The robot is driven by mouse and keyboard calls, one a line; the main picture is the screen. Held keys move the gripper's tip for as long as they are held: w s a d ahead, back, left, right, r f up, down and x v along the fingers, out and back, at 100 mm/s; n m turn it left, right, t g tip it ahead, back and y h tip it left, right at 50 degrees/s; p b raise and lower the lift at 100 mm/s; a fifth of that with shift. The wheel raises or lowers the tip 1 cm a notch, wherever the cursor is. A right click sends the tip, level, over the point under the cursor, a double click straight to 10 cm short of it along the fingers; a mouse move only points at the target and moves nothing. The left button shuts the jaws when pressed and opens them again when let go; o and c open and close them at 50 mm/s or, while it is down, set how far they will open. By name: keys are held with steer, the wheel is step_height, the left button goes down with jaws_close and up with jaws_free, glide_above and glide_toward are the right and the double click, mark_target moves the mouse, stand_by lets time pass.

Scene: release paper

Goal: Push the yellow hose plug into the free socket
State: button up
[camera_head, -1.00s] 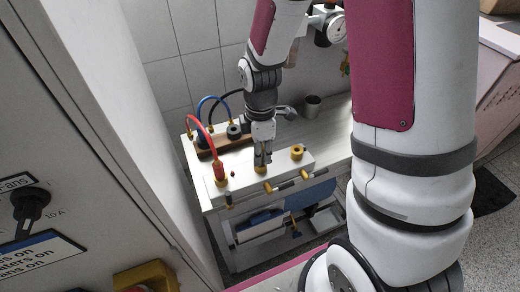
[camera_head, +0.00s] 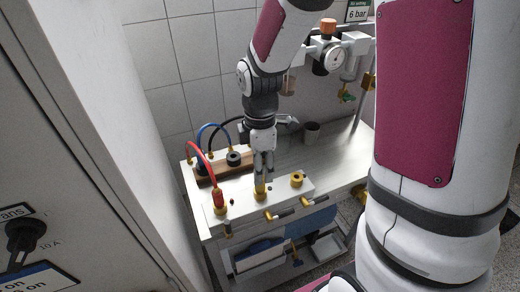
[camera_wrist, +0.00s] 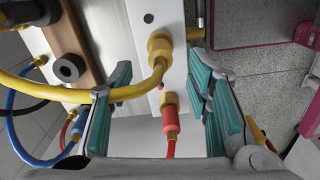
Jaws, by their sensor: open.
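My gripper (camera_head: 263,172) is above the white socket block (camera_head: 284,199). In the wrist view its teal-padded fingers (camera_wrist: 163,100) are spread wide with nothing clamped between them. The yellow hose plug (camera_head: 260,188) stands upright at the block's middle position, just below my fingertips. In the wrist view the yellow hose (camera_wrist: 40,88) comes from the left, crosses by the left finger and bends into the brass plug (camera_wrist: 160,48). It looks inserted; how deeply I cannot tell. A brass socket with a dark, empty opening (camera_head: 297,179) sits at the block's right.
The red hose plug (camera_head: 220,199) sits at the block's left and in the wrist view (camera_wrist: 170,120). A wooden rack (camera_head: 211,171) with a black ring (camera_head: 234,158) is behind. Brass valve handles (camera_head: 306,202) stick out in front. A dark cup (camera_head: 312,131) stands at the back.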

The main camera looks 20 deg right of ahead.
step_height(320, 180, up, 6)
steer(key=shift+r, duration=0.15)
stand_by(0.6)
steer(key=shift+s+r, duration=0.2)
steer(key=shift+r, duration=0.15)
steer(key=s+r+m+t, duration=0.2)
steer(key=s+r+m, duration=0.4)
steer(key=s+m, duration=0.2)
steer(key=s+r+m+t+p, duration=0.1)
steer(key=s+r+m+t, duration=0.1)
steer(key=s+r+m, duration=0.5)
steer(key=s+m, duration=0.1)
steer(key=s, duration=0.2)
steer(key=shift+d, duration=0.15)
